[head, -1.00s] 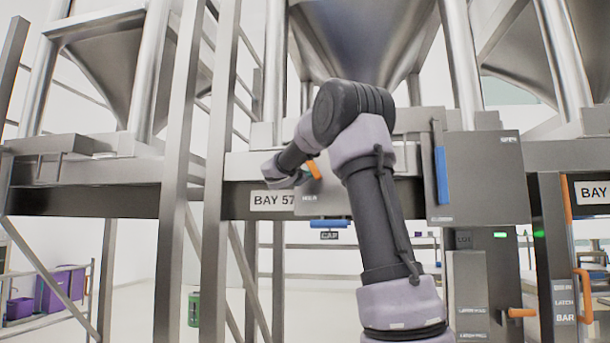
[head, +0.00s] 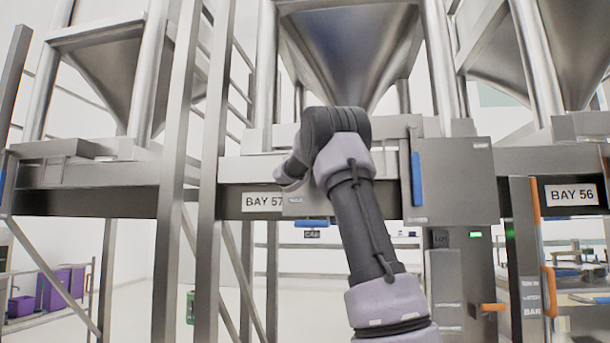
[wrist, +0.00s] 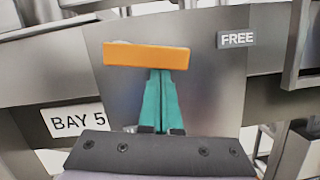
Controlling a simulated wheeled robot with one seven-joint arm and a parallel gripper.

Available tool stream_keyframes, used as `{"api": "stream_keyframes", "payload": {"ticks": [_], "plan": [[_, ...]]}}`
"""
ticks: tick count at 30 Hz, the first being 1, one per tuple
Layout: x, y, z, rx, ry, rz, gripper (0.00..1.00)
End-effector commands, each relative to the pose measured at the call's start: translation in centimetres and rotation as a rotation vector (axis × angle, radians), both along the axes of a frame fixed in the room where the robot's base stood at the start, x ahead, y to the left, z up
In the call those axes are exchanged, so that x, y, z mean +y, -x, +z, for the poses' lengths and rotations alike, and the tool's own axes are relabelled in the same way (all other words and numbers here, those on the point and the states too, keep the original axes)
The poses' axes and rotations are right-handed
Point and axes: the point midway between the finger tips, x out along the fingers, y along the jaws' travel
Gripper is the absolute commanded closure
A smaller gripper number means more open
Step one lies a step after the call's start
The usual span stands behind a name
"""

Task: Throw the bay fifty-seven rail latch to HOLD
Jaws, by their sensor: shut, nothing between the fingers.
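The rail latch shows in the wrist view as an orange handle (wrist: 147,56), lying nearly level across a grey plate (wrist: 207,97). In the head view the BAY 57 sign (head: 263,202) is left of my wrist. My arm hides the orange handle and the fingers there.
A grey cabinet (head: 458,180) with a blue handle (head: 416,178) stands right of my arm. A blue bar with a CAP label (head: 312,234) hangs below the rail. The BAY 56 sign (head: 571,195) and another orange handle (head: 549,291) are farther right. Steel posts stand left.

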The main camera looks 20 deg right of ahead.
Motion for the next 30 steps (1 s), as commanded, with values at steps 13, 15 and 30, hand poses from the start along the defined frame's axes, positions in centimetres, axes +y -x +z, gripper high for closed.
{"api": "stream_keyframes", "payload": {"ticks": [13, 15, 30], "plan": [[-0.43, 0.19, 0.77, -0.002, -0.001, -0.001, 1.0], [-0.45, 0.19, 0.79, -0.002, -0.003, 0.0, 1.0], [-0.34, -0.01, 0.56, -0.002, -0.003, 0.0, 1.0]]}}
